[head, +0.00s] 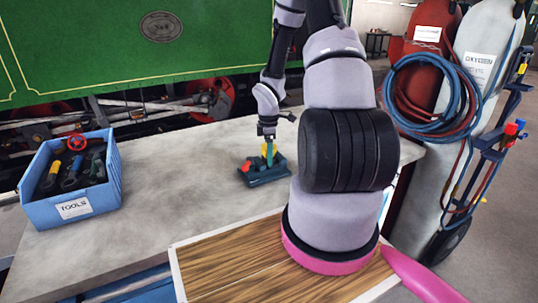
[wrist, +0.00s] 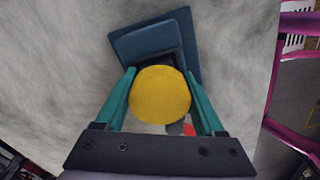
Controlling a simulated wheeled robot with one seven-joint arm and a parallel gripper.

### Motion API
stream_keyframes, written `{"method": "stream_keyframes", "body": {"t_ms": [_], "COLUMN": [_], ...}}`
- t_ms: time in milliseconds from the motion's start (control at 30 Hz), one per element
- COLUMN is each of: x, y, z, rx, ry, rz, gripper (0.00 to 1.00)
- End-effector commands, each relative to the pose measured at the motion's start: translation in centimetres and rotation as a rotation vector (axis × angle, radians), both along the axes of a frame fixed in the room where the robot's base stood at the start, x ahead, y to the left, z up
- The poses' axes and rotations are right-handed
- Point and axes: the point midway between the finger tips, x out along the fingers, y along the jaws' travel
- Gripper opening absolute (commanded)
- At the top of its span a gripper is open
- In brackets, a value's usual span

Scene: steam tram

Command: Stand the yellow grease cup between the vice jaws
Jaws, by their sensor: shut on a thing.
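The yellow grease cup (wrist: 160,94) shows round from above in the wrist view, between the two green fingers of my gripper (wrist: 161,100). My gripper is shut on it. In the head view my gripper (head: 268,152) points down over the vice, with a bit of the yellow cup (head: 264,149) showing by the fingers. The dark blue vice (head: 262,174) stands on the grey bench; its blue body (wrist: 150,42) also shows behind the cup in the wrist view. The cup hides most of the jaw gap, so I cannot tell whether its foot touches the vice.
A blue tool box (head: 72,205) with several tools stands at the left of the grey bench (head: 190,170). A wood-topped board (head: 235,275) lies in front. Gas cylinders with hoses (head: 425,95) stand at the right. The green tram (head: 100,45) is behind. The bench between box and vice is clear.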

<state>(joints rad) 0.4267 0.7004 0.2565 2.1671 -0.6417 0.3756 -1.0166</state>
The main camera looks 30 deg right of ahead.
Motion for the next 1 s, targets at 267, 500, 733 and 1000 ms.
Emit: {"method": "stream_keyframes", "body": {"t_ms": [267, 500, 733, 1000], "x": [-0.57, -0.69, -0.74, -0.73], "y": [0.08, 0.12, 0.14, 0.13], "z": [-0.98, -1.01, -1.03, -0.76], "rx": [0.006, 0.007, 0.007, 0.007], "ry": [0.014, 0.016, 0.018, 0.018], "rz": [0.003, 0.003, 0.002, 0.001], "gripper": [0.0, 1.0, 0.95, 0.95]}}
